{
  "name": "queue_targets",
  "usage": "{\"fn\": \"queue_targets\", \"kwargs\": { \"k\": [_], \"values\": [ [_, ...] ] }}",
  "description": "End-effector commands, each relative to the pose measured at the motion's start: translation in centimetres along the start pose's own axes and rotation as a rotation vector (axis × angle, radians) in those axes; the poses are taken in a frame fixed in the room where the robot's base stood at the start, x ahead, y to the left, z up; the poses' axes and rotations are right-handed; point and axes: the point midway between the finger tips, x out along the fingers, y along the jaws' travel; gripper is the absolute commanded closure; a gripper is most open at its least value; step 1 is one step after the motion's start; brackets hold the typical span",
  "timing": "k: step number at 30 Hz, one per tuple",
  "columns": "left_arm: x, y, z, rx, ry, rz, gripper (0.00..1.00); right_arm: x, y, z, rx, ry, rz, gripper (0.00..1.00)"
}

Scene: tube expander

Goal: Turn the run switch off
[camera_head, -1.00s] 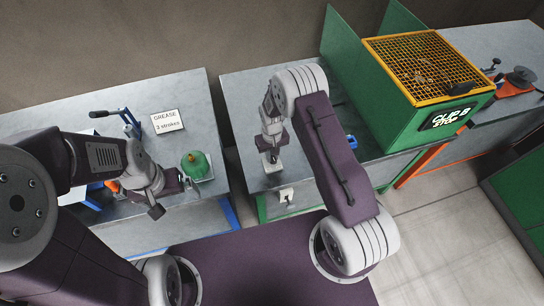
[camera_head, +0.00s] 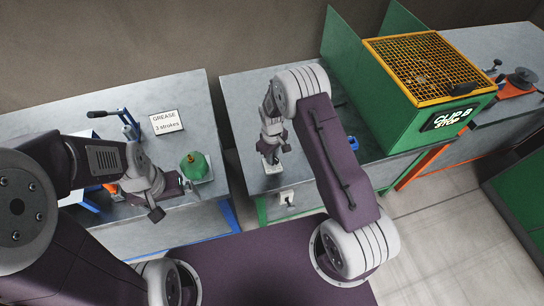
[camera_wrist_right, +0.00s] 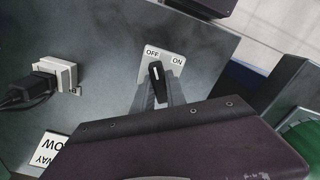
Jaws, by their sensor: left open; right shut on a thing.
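The run switch is a black lever (camera_wrist_right: 156,78) on a pale plate (camera_wrist_right: 174,72) labelled OFF on the left and ON on the right. The lever's tip lies just below the OFF label. My right gripper (camera_wrist_right: 159,92) is shut on the lever, one grey finger on each side. In the head view this gripper (camera_head: 271,158) points down at the white switch plate (camera_head: 273,168) on the middle bench; the lever is hidden there. My left gripper (camera_head: 186,184) is open over the left bench; its fingertips show poorly.
A green container (camera_head: 194,165) stands on the left bench beside my left gripper, with a blue lever tool (camera_head: 127,121) and a GREASE sign (camera_head: 167,121) behind. A green machine with a yellow mesh guard (camera_head: 425,60) stands at the right. A socket with a black plug (camera_wrist_right: 32,88) is left of the switch.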

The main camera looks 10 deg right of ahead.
Motion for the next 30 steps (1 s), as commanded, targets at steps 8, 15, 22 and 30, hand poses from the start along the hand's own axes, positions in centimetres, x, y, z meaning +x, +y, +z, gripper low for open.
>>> {"fn": "queue_targets", "kwargs": {
  "k": [8,15,22,30],
  "values": [
    [-0.1,0.0,0.0,0.0,0.0,0.0,0.0,-0.2,0.1,-0.1,-0.005,0.003,0.003,1.0],
    [0.0,0.0,0.0,0.0,0.0,0.0,0.0,-0.1,0.1,-0.1,-0.003,0.002,0.002,0.62],
    [0.1,0.0,0.0,0.0,0.0,0.0,0.0,-0.7,0.1,-0.1,-0.002,0.003,0.002,0.62],
    [1.1,0.0,0.1,0.0,0.0,0.0,0.0,-6.3,0.1,-0.1,-0.003,0.006,0.004,0.62]
  ]
}}
